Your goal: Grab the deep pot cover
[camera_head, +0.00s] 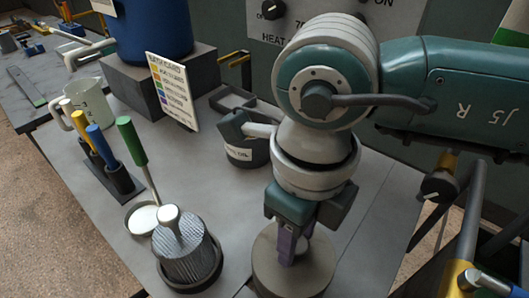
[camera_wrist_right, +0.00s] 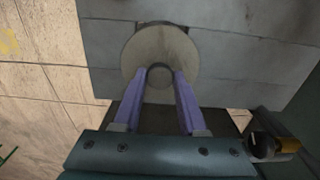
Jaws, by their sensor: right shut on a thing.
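The deep pot cover (camera_head: 268,275) is a round grey-brown lid at the lower middle of the head view, below my right gripper. In the right wrist view the round cover (camera_wrist_right: 138,62) lies beyond the fingertips. My right gripper (camera_head: 289,256) points down with its purple fingers over the middle of the cover. In the wrist view the fingers (camera_wrist_right: 160,78) close around its small round knob. The fingers partly hide the knob in the head view. I cannot tell whether the cover is raised off what is under it. My left gripper is not in view.
A ribbed metal cylinder with a knob (camera_head: 182,252) stands in a dark holder to the left. Behind are a dark labelled pot (camera_head: 245,152), colour-handled tools (camera_head: 130,140), a white jug (camera_head: 88,104) and a colour-chart sign (camera_head: 172,90). The right table edge is near the cover.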

